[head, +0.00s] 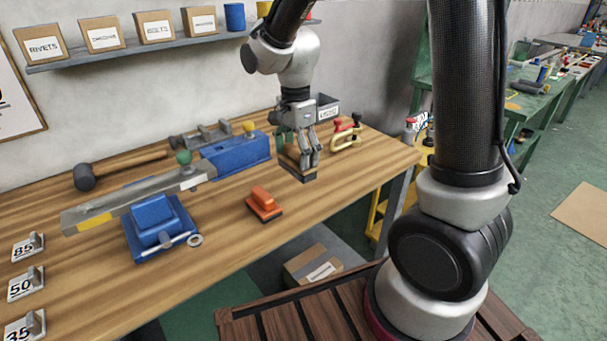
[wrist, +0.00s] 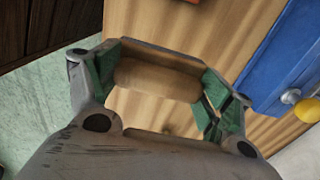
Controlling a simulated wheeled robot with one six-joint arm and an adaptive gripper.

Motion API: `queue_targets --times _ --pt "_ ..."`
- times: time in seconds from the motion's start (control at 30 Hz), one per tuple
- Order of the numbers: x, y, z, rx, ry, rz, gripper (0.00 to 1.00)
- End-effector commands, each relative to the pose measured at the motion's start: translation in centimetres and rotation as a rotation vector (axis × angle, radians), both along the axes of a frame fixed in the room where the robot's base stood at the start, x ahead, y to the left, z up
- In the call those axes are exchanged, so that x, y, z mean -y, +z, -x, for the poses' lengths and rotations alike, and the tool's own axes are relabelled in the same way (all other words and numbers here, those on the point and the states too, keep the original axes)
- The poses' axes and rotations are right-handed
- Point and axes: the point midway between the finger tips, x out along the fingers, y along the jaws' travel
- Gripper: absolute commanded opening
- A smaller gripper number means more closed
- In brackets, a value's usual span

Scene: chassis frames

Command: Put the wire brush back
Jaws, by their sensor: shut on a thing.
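My gripper (head: 308,152) is over the right part of the workbench, pointing down. In the wrist view its green-padded fingers (wrist: 160,87) are shut on a rounded, light wooden piece, which I take to be the wire brush (wrist: 157,80). A dark, flat, block-like part shows just below the fingertips, at the bench top. I cannot tell whether it touches the bench, and bristles are not clear.
A grey labelled bin (head: 327,108) is behind. Another blue vise (head: 155,220) holds a metal bar. Bare wood (head: 225,250) shows near the front edge.

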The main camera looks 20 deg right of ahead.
Motion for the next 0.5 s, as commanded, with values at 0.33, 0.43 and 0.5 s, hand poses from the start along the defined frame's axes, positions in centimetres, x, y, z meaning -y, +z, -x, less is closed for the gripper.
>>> queue_targets --times 0.33,0.43,0.5 --pt "0.1 -4.8 0.1 -0.005 -0.001 0.002 0.54" --pt "0.0 -5.8 0.0 -0.002 -0.001 0.001 0.54" --pt "0.0 -6.0 0.0 0.001 -0.001 0.0 0.54"
